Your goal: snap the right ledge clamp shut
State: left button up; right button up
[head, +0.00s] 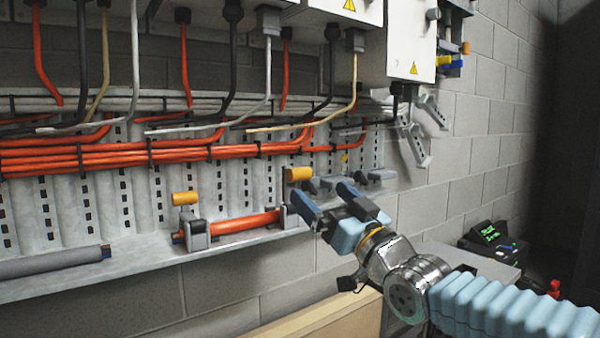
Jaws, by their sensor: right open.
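The right ledge clamp (287,217) is a grey block on the ledge, with an orange handle (298,174) raised above it. It sits at the right end of a thick orange cable piece (245,222). My right gripper (328,199) is open, with blue fingers spread. One finger is in front of the clamp's right side, below the orange handle, and hides part of it. Whether it touches the clamp I cannot tell. The left ledge clamp (197,233) holds the cable's other end and also has a raised orange handle (185,198). My left gripper is not in view.
The grey ledge (140,258) runs along the wall, with a grey cable piece (50,262) at left. Orange cable bundles (110,158) and hanging cables are above. White cabinets (408,45) hang at upper right. A wooden board (325,318) lies below the ledge.

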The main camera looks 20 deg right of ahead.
aim_at(303, 177)
jog(key=p+x, duration=0.1)
jog(key=x, duration=0.7)
jog(key=shift+w+a, duration=0.15)
jog(key=shift+w, duration=0.15)
jog(key=shift+c, duration=0.5)
